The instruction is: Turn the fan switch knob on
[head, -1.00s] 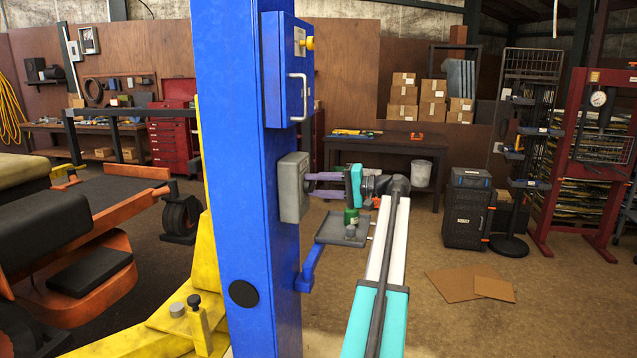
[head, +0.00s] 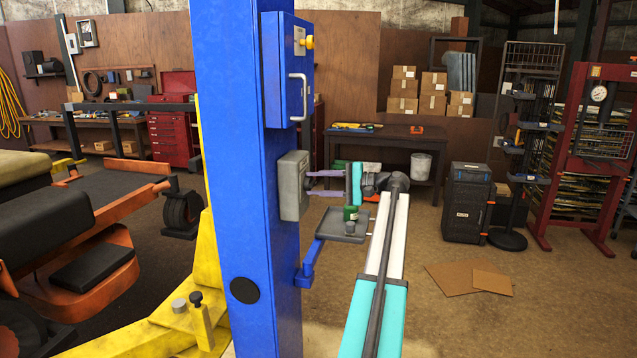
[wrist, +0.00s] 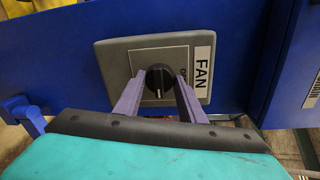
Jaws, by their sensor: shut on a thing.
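The fan switch is a grey box (head: 293,186) on the side of the blue lift column, with a white FAN label in the wrist view (wrist: 202,67). Its round black knob (wrist: 159,77) has a white pointer line toward the bottom of the wrist picture. Lettering beside the knob is partly hidden by a finger. My gripper (wrist: 159,85) has its purple fingers on either side of the knob and is shut on it. In the head view my gripper (head: 311,183) reaches the front of the switch box; the knob is hard to make out there.
A blue cabinet (head: 287,68) with a handle and yellow knob is above the switch. A small grey tray (head: 342,228) on a blue bracket, holding a green item, is just below my gripper. Yellow lift legs (head: 165,330) spread at the column's foot.

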